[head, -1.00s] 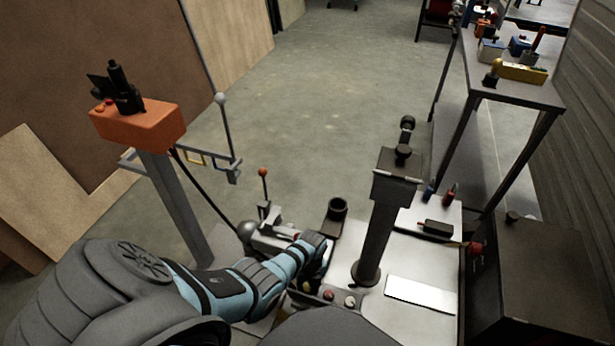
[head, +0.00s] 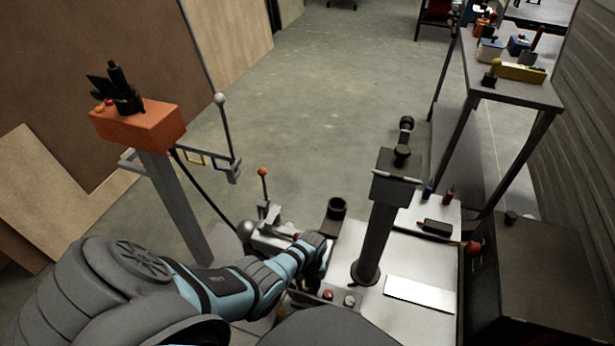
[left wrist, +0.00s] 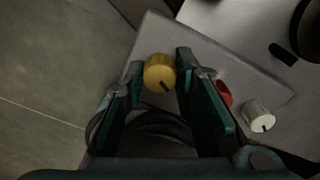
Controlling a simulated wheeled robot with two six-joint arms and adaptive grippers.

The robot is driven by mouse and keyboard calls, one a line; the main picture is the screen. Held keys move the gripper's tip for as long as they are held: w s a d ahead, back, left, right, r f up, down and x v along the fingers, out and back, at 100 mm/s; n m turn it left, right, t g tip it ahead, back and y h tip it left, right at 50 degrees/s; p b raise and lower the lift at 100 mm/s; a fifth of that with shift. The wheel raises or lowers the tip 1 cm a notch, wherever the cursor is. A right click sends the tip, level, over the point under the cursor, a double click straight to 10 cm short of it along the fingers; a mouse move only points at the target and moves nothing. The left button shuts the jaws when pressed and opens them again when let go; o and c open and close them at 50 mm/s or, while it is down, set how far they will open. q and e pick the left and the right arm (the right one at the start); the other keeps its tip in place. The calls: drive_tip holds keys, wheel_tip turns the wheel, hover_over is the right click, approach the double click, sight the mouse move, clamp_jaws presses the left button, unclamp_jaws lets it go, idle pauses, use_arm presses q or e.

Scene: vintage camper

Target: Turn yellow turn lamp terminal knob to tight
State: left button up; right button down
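The yellow knob (left wrist: 159,72) sits on a grey terminal panel (left wrist: 160,32) in the left wrist view. A dark mark on it points toward the lower right. The fingers of my left gripper (left wrist: 160,68) stand on either side of the knob, open, with narrow gaps seeming to show; contact is hard to tell. In the head view, my left wrist (head: 312,250) is over the panel and hides the yellow knob and the fingertips. My right gripper is in neither view.
A red knob (left wrist: 224,93), partly behind the right finger, and a white knob (left wrist: 258,116) sit beside the yellow one. A dark post (head: 376,235) and black cup (head: 337,209) stand near my left wrist. A lever with an orange ball (head: 262,171) stands left.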

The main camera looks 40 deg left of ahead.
use_arm(q)
drive_tip(key=o, duration=0.5)
drive_tip(key=shift+c, duration=0.2)
wheel_tip(320, 180, up, 12)
drive_tip(key=shift+w+d, duration=0.15)
drive_tip(key=shift+d, duration=0.05)
drive_tip(key=shift+r, duration=0.1)
